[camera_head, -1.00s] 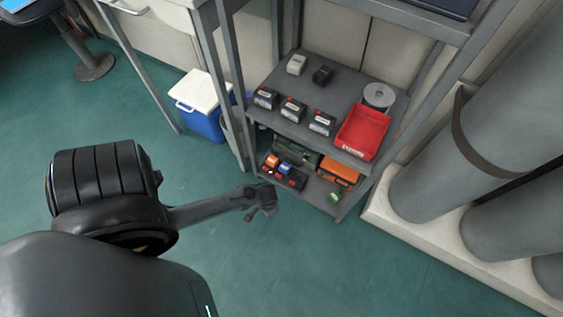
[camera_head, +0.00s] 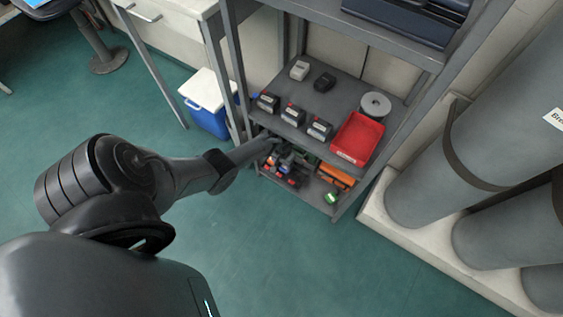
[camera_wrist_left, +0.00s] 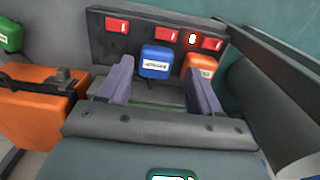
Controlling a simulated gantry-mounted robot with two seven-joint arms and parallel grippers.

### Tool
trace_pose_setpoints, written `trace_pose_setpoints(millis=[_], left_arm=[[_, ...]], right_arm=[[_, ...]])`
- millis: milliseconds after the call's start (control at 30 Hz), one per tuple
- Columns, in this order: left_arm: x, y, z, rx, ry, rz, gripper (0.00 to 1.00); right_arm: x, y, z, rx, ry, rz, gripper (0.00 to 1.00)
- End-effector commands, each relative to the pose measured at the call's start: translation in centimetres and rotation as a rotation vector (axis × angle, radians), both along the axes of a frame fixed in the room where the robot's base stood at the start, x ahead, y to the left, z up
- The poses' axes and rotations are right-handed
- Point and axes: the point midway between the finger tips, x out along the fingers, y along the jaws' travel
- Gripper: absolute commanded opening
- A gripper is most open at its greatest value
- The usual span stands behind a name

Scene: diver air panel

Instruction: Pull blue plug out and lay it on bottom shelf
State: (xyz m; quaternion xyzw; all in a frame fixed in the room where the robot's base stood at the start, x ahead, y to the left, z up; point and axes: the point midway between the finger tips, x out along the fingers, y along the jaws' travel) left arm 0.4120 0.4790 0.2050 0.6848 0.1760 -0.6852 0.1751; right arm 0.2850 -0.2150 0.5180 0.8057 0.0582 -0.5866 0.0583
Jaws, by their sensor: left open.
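The blue plug (camera_wrist_left: 157,61), with a white label, sits against the dark panel (camera_wrist_left: 135,42) with red markings in the left wrist view. In the head view the blue plug (camera_head: 284,169) is small and partly covered by my gripper. My left gripper (camera_wrist_left: 160,88) is open, its two fingers pointing toward the blue plug from either side, with nothing visible between the tips. In the head view my left gripper (camera_head: 284,154) reaches into the space above the bottom shelf (camera_head: 312,195). My right gripper is not in view.
An orange plug (camera_wrist_left: 200,68) sits close to the right of the blue one, near the right finger. An orange case (camera_wrist_left: 38,105) and a green plug (camera_wrist_left: 10,36) are at left. Above, the middle shelf (camera_head: 323,98) holds a red bin (camera_head: 357,138) and several chargers.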

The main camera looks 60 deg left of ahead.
Motion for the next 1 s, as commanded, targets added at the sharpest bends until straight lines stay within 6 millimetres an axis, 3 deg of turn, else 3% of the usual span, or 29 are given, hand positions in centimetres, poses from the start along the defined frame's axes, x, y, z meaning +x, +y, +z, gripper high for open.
trace_pose_setpoints(millis=[433, 833, 1000], left_arm=[[0.0, 0.0, -4.3, 0.000, 0.000, 0.000, 0.64], [0.0, 0.0, -4.7, 0.000, 0.000, -0.001, 0.64], [0.0, 0.0, -4.7, 0.000, 0.000, -0.001, 0.39]], right_arm=[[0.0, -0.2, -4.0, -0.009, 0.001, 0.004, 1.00], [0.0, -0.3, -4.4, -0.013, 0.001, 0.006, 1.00], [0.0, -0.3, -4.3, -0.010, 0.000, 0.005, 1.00]])
